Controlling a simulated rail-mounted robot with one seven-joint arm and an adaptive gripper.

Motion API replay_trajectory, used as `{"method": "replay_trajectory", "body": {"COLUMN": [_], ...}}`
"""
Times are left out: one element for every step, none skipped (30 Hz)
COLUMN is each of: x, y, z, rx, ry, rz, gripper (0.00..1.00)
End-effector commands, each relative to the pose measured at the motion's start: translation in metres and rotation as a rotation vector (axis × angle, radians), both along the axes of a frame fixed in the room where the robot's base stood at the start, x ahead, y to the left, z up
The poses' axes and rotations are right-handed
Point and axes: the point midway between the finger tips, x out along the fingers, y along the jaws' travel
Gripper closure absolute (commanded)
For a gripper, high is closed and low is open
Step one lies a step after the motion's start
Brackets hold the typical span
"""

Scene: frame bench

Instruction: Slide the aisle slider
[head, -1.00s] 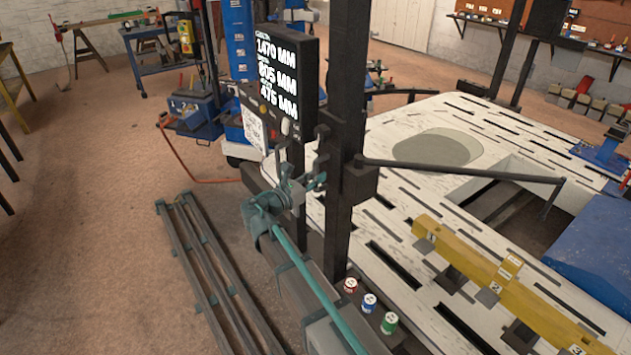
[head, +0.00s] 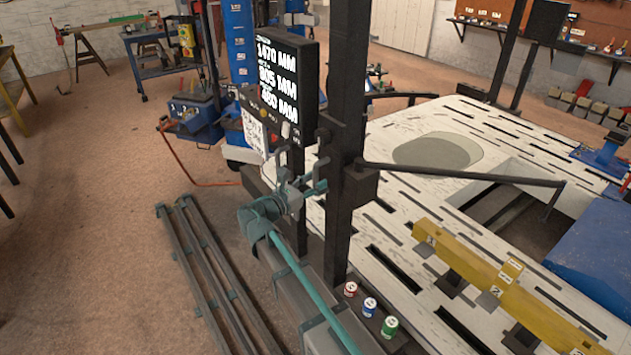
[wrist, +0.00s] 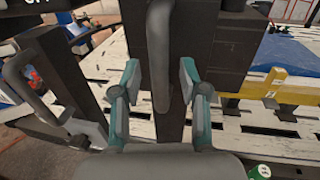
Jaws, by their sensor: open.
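The aisle slider is a tall dark column (head: 346,105) standing at the near edge of the white slotted bench. A dark side arm (head: 460,173) reaches from it over the bench. In the wrist view a grey bar handle (wrist: 158,50) stands upright in front of the column (wrist: 188,15). My gripper (wrist: 160,80) is open, with one teal-padded finger on each side of the handle and visible space between them. In the head view my gripper (head: 303,194) is at the column's left side, and the handle's grip area is partly hidden there.
A black display (head: 285,75) with white millimetre readings is beside the column. A yellow beam (head: 480,268) lies along the bench. Long grey rails (head: 205,270) lie on the floor at left, with clear floor beyond.

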Motion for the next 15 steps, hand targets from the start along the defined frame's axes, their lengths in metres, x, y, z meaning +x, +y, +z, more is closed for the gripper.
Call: {"method": "replay_trajectory", "body": {"x": [-0.006,-0.010,-0.015,-0.020,-0.024,-0.030,-0.035,-0.039,-0.045,-0.049,-0.053,-0.059,-0.062,-0.066,-0.070], "y": [0.005,0.008,0.012,0.016,0.020,0.025,0.029,0.033,0.038,0.041,0.045,0.050,0.052,0.055,0.059], "z": [0.000,0.000,0.000,0.000,0.000,0.000,0.000,0.000,0.000,0.000,0.000,0.000,0.000,0.000,0.000], "rx": [0.000,0.000,0.000,0.000,0.000,0.000,0.000,0.000,0.000,0.000,0.000,0.000,0.000,0.000,0.000], "ry": [0.000,0.000,0.000,0.000,0.000,0.000,0.000,0.000,0.000,0.000,0.000,0.000,0.000,0.000,0.000], "rz": [0.003,0.004,0.003,0.003,0.005,0.004,0.004,0.005,0.004,0.003,0.004,0.004,0.003,0.003,0.004], "gripper": [0.57,0.57,0.57,0.57,0.57,0.57,0.57,0.57,0.57,0.57,0.57,0.57,0.57,0.57,0.57]}}
